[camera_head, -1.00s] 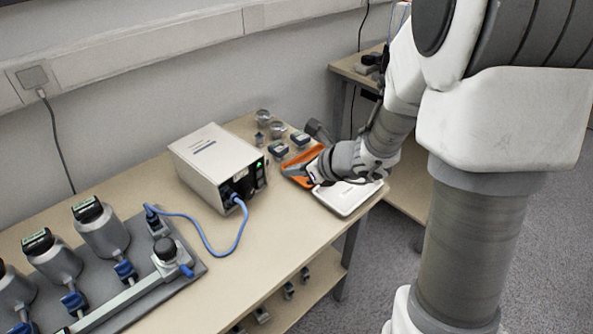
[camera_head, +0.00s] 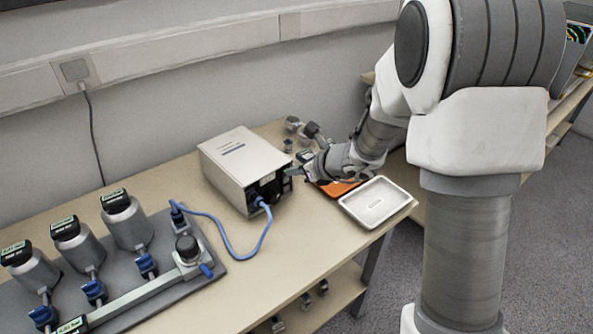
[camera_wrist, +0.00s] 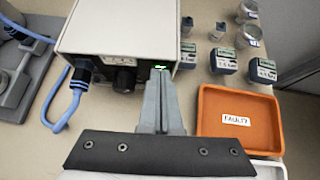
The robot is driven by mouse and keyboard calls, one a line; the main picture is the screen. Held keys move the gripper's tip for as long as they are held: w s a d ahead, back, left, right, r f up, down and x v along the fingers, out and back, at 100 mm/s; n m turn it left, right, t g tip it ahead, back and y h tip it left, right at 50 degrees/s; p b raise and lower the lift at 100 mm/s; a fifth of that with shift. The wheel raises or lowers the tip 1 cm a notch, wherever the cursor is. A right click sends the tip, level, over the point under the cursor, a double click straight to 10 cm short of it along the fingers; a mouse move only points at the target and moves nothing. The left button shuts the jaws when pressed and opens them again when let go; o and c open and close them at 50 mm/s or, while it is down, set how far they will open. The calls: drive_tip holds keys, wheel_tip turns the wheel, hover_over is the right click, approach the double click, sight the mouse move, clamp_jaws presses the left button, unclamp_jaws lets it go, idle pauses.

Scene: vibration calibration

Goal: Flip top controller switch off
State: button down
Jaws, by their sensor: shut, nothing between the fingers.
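The controller, a white box (camera_head: 245,165), stands on the table with a dark front panel facing the lower right. It fills the top of the wrist view (camera_wrist: 118,30), with a blue cable plugged in and a dark knob (camera_wrist: 124,80). A small green-lit switch (camera_wrist: 161,67) shows at the panel's right end, just beyond my fingertips. My gripper (camera_head: 293,172) is shut and empty, its tips at the right end of the panel. In the wrist view the closed fingers (camera_wrist: 161,78) partly cover that area. I cannot tell whether they touch the switch.
An orange tray (camera_wrist: 262,108) labelled "FAULTY" and a white tray (camera_head: 398,199) lie to the right. Small labelled blocks (camera_wrist: 224,61) stand behind. A blue cable (camera_head: 232,252) loops to the grey fixture plate (camera_head: 217,262) at left.

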drive_tip(key=shift+w+a+r+p, duration=0.15)
drive_tip(key=shift+w+a+p, duration=0.05)
drive_tip(key=shift+p, duration=0.75)
drive_tip(key=shift+r, duration=0.1)
drive_tip(key=shift+r+p, duration=0.6)
drive_tip(key=shift+r, duration=0.1)
drive_tip(key=shift+d, duration=0.1)
